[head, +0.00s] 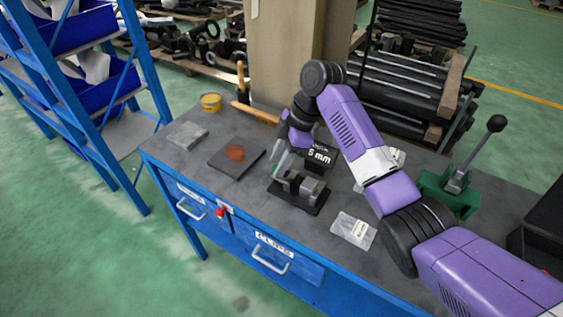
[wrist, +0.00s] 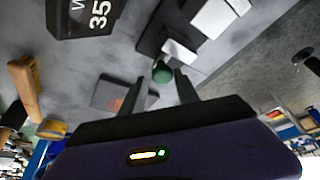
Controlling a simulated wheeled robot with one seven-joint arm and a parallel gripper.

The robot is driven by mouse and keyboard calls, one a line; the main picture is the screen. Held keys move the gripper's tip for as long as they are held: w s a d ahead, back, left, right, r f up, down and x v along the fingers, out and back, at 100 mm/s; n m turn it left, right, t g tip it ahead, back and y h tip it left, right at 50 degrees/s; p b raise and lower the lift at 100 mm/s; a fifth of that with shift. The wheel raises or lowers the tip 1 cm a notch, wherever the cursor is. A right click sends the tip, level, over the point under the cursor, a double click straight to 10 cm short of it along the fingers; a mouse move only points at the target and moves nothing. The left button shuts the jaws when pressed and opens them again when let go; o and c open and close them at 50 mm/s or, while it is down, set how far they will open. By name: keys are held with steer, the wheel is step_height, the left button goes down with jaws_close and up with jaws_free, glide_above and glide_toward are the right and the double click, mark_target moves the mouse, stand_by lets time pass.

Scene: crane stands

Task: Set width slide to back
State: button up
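The width slide fixture (head: 297,192) is a dark base with grey metal blocks on the bench, below the middle of the head view. In the wrist view its pale blocks (wrist: 214,18) show at the top, with a round green knob (wrist: 162,72) beside them. My gripper (wrist: 161,82) has its two dark fingers apart, one on each side of the knob, with gaps visible. I cannot tell how far the knob lies beyond the fingertips. In the head view my arm hides part of the fixture's far side.
A dark plate with a rusty patch (head: 235,153) lies left of the fixture, near a clear bag (head: 187,135) and a yellow tin (head: 211,102). Another labelled bag (head: 353,230) lies right of it. A green lever device (head: 450,190) stands at right.

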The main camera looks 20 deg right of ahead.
steer(key=v, duration=0.7)
steer(key=shift+r+b, duration=0.3)
steer(key=shift+r, duration=0.1)
steer(key=shift+d, duration=0.1)
steer(key=w+a+r+m+t, duration=0.2)
steer(key=w+r+m+t, duration=0.1)
steer(key=w+m+t, duration=0.65)
steer(key=s+f+m+t+h, duration=0.1)
steer(key=s+f+m, duration=0.1)
steer(key=s, duration=1.6)
steer(key=s+f+m+t+h, duration=0.2)
steer(key=s+f, duration=0.1)
steer(key=s, duration=1.5)
steer(key=s+f+m+t+h, duration=0.1)
steer(key=s+f+m, duration=0.1)
steer(key=s, duration=1.7)
steer(key=shift+a+f+m+h, duration=0.25)
steer(key=shift+f+m+h, duration=0.1)
steer(key=shift+f, duration=0.25)
